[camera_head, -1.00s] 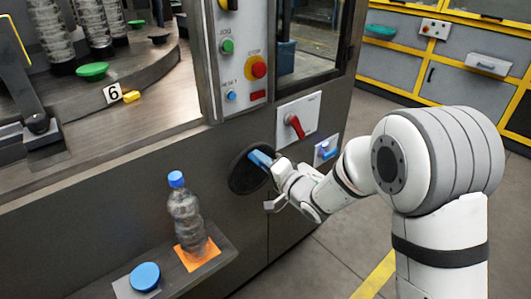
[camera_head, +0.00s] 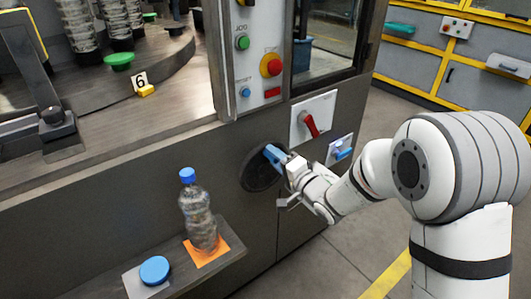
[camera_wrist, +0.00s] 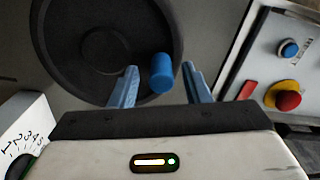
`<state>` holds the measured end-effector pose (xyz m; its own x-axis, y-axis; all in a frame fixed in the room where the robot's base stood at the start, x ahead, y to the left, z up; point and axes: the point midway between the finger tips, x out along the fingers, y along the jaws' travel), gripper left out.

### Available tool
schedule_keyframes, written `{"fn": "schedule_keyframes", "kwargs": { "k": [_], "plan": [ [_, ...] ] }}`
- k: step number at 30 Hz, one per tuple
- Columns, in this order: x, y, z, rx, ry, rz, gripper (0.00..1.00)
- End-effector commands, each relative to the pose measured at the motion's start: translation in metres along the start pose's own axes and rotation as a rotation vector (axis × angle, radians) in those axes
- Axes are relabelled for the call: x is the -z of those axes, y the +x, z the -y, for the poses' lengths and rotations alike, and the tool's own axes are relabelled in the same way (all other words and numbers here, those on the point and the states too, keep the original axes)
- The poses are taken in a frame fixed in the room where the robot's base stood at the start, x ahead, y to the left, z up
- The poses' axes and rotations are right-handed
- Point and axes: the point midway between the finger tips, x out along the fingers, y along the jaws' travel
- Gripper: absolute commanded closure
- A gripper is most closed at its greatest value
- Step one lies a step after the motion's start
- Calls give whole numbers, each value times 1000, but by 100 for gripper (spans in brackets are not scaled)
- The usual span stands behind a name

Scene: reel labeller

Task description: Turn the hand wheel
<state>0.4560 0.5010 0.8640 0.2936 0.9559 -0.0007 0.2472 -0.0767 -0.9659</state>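The hand wheel (camera_head: 254,176) is a dark round disc on the machine's grey front panel. In the wrist view the wheel (camera_wrist: 75,60) fills the upper left, with a blue knob (camera_wrist: 162,73) standing out near its right edge. My gripper (camera_wrist: 160,88) is open. Its two blue fingers stand on either side of the knob, with a visible gap on each side. In the head view my gripper (camera_head: 276,156) is in front of the wheel and covers its right part; the knob cannot be told from the blue fingers there.
A red rotary switch (camera_head: 310,124) and a blue-handled fitting (camera_head: 342,153) are right of the wheel. A control panel with a red button (camera_head: 271,65) is above. A bottle (camera_head: 198,215) and a blue round cap (camera_head: 154,270) are on a ledge at lower left.

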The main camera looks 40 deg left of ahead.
Motion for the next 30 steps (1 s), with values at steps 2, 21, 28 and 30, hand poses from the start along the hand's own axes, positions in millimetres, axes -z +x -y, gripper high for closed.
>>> {"fn": "schedule_keyframes", "kwargs": {
  "k": [2,21,28,30],
  "plan": [
    [0,0,0,0,0,-1,57],
    [4,-68,-1,-1,0,-3,57],
    [4,-77,-1,0,0,-1,57],
    [4,-77,-1,0,0,-1,57]
  ]
}}
